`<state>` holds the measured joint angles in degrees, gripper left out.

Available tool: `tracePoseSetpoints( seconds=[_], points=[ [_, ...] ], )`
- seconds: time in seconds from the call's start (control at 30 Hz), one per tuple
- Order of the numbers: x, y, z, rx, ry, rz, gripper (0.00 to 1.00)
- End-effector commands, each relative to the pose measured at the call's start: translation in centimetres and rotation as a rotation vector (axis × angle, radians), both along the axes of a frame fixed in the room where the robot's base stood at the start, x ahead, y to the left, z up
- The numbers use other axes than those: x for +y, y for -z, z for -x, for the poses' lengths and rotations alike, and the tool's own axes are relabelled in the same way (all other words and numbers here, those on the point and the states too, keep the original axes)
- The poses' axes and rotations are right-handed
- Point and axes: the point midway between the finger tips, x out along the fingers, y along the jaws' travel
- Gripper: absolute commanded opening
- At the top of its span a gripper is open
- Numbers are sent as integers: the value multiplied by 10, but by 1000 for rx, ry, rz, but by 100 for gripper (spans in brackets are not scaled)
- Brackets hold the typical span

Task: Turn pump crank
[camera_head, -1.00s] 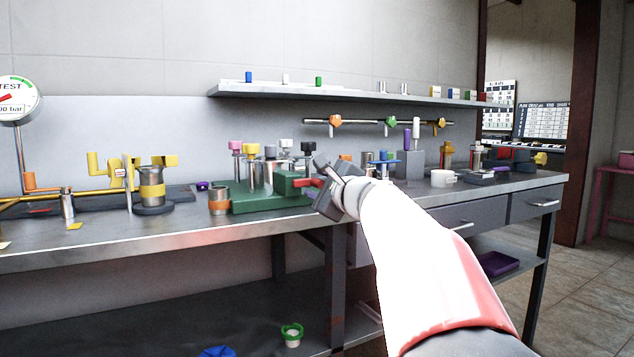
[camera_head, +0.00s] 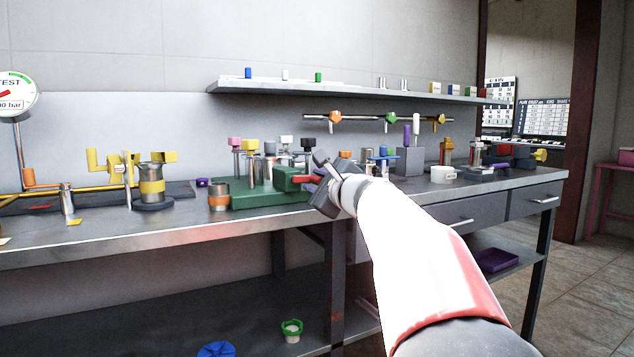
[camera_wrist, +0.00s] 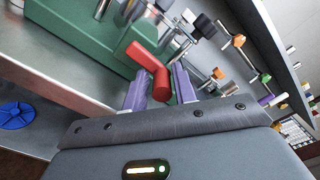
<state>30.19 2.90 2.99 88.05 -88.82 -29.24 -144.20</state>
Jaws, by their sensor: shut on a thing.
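The red crank (camera_head: 302,179) sticks out of the right end of the green pump block (camera_head: 270,199) on the bench. In the wrist view the crank (camera_wrist: 143,55) has a bent shape, with its grip end (camera_wrist: 161,86) between my purple fingers. My gripper (camera_wrist: 159,76) is shut on that grip end, one finger on each side. In the head view my gripper (camera_head: 314,182) is at the block's right end, and my wrist hides part of the crank there.
Several capped posts (camera_head: 270,150) stand on and behind the green block. A steel cup with an orange band (camera_head: 219,197) is to its left. A shelf (camera_head: 350,89) runs above.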

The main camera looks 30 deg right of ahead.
Motion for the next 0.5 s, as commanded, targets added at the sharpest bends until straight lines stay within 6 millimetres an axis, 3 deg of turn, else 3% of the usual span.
tracePoseSetpoints(
  seconds=[0.5],
  points=[
    [4, 10, 2, 3, 3, -426, 5]
  ],
)
